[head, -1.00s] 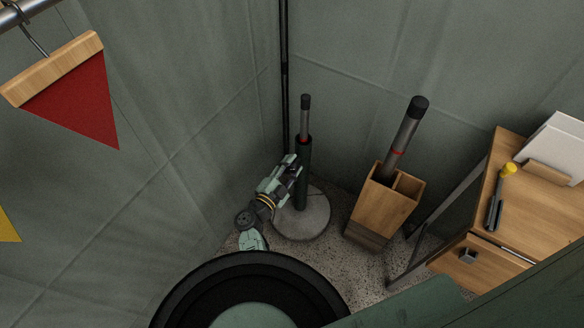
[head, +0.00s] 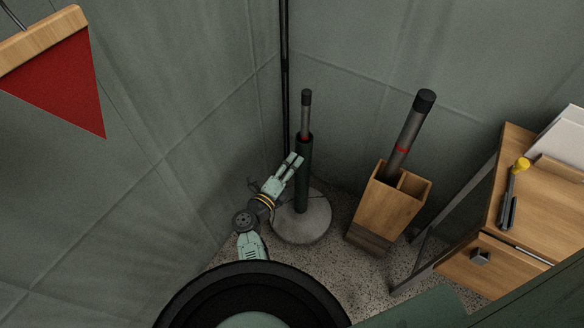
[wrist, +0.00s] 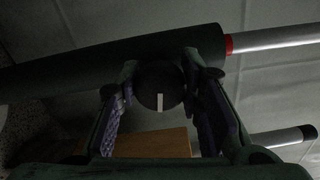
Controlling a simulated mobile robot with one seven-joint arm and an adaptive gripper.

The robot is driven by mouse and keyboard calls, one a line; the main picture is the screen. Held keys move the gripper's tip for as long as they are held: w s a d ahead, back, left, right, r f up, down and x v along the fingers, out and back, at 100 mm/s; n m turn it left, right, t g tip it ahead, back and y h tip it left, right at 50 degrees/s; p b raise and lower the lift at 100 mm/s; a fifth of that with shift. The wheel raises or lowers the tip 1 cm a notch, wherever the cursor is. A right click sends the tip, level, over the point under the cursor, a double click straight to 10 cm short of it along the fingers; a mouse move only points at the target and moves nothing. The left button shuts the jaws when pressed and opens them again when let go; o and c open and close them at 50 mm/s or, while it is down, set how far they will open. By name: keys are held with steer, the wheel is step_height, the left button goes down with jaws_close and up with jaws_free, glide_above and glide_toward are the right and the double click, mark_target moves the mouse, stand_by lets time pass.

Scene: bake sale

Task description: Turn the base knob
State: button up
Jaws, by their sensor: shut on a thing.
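The base knob (wrist: 160,88) is a round black knob with a white line mark, seen in the wrist view on the side of a dark green tube (wrist: 75,70). The line stands nearly upright in that picture. My gripper (wrist: 160,68) has one finger on each side of the knob and is shut on it. In the head view, the tube (head: 303,180) stands upright on a round grey base (head: 302,228), with a thinner grey pole in its top. My gripper (head: 296,164) reaches the tube from the left, and the knob is hidden there.
A wooden holder (head: 385,205) with a second grey pole (head: 408,135) stands to the right. A wooden desk (head: 540,205) with a drawer is farther right. Grey fabric walls meet close behind the tube. A red pennant (head: 65,85) hangs at upper left.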

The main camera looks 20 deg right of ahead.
steer(key=shift+m+b, duration=0.3)
steer(key=shift+m, duration=0.5)
steer(key=o, duration=1.2)
steer(key=v, duration=0.7)
steer(key=shift+s+a, duration=0.2)
steer(key=shift+s, duration=0.1)
